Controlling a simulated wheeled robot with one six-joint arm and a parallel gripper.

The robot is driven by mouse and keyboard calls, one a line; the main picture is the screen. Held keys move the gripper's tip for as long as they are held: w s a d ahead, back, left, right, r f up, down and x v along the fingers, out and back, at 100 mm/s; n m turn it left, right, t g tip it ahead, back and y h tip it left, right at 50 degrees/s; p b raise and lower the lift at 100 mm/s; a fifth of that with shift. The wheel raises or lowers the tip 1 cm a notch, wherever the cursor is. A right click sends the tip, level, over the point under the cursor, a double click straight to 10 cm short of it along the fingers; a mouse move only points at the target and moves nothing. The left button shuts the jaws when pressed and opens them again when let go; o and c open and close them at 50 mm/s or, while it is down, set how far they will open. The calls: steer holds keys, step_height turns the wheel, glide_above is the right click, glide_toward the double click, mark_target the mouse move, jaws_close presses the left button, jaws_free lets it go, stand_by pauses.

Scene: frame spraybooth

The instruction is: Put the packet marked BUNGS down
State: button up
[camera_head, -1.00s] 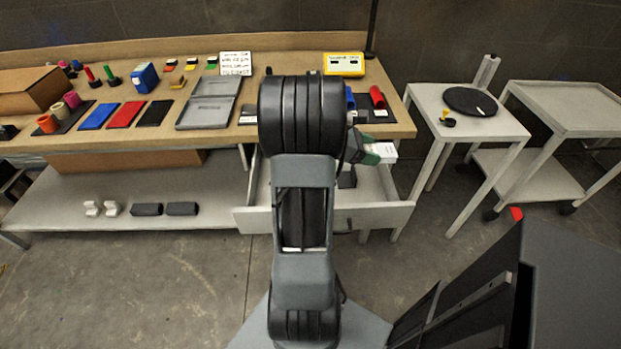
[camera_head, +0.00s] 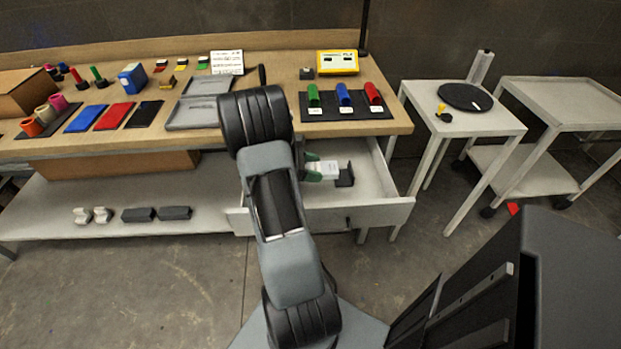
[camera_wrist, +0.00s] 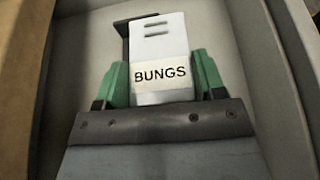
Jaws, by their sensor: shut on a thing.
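The white packet marked BUNGS (camera_wrist: 160,45) is between the green fingers of my gripper (camera_wrist: 162,82) in the wrist view. My gripper is shut on it, with the label facing the camera. In the head view the packet (camera_head: 328,170) shows over the open drawer (camera_head: 375,213), and the green fingertips of my gripper (camera_head: 314,170) show at its left. A dark bracket-like piece (camera_head: 345,176) is close beside the packet in the drawer. I cannot tell whether the packet touches the drawer floor.
The drawer's pale walls (camera_wrist: 268,60) stand around the packet. Above is the bench top (camera_head: 270,120) with a black mat of red, blue and green cylinders (camera_head: 343,97). A small white table (camera_head: 462,122) stands at the right. The drawer's right part is bare.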

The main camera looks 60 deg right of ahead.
steer(key=shift+w+a+f, duration=0.15)
steer(key=shift+w+f, duration=0.1)
steer(key=shift+f, duration=0.1)
steer(key=f, duration=0.3)
steer(key=shift+w+f+b, duration=0.2)
steer(key=shift+f+b, duration=0.05)
steer(key=shift+b, duration=0.1)
steer(key=shift+s+a+f+b, duration=0.1)
steer(key=shift+f+b, duration=0.2)
steer(key=shift+f, duration=0.3)
steer(key=o, duration=1)
steer(key=shift+f, duration=0.1)
